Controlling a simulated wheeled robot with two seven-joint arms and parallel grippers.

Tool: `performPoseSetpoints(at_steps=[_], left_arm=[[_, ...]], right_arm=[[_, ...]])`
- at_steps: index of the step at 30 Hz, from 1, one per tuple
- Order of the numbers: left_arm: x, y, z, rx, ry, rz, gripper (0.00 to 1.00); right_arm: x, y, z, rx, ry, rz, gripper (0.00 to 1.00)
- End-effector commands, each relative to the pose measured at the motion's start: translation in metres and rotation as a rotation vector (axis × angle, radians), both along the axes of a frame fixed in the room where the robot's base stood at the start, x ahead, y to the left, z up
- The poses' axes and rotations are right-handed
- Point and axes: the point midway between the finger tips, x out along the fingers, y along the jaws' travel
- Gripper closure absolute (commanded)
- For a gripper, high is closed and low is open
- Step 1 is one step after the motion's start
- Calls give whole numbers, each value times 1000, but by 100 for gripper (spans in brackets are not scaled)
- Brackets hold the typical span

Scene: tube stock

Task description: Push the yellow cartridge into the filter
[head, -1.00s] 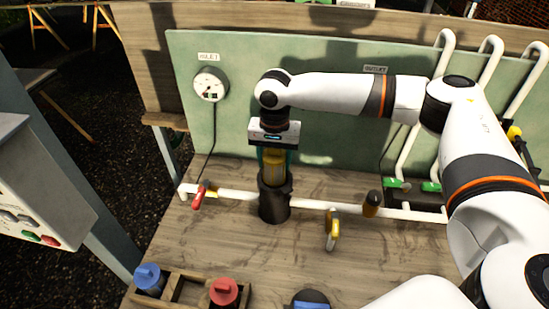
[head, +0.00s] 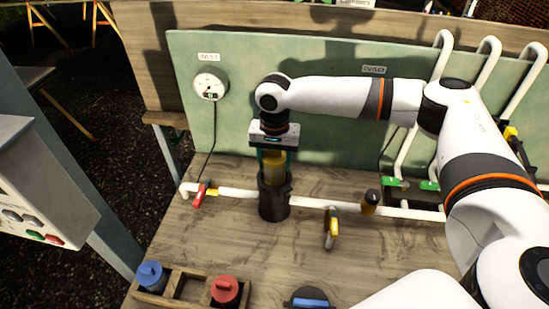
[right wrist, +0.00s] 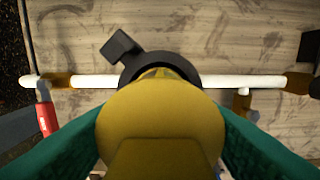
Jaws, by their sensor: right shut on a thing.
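The yellow cartridge (head: 273,172) is upright, its lower end inside the mouth of the black filter housing (head: 273,204). My right gripper (head: 273,162) points down from above and is shut on the cartridge. In the right wrist view the green fingers stand on both sides of the yellow cartridge (right wrist: 155,125), and the dark filter rim (right wrist: 190,70) shows behind it. How deep the cartridge sits is hidden inside the housing. My left gripper does not show.
A white pipe (head: 237,193) runs into the filter from both sides, with a red valve handle (head: 199,196) left and a yellow handle (head: 332,231) right. A wooden tray with a blue cartridge (head: 151,275) and a red cartridge (head: 225,289) stands in front. A gauge (head: 210,84) hangs on the green panel.

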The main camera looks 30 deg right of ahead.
Motion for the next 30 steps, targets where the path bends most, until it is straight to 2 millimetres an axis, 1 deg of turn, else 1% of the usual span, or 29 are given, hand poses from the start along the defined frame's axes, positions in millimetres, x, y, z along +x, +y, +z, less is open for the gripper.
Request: performPoseSetpoints(at_steps=[30], left_arm=[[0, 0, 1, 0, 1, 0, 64]], right_arm=[[0, 0, -20, 0, 0, 0, 69]])
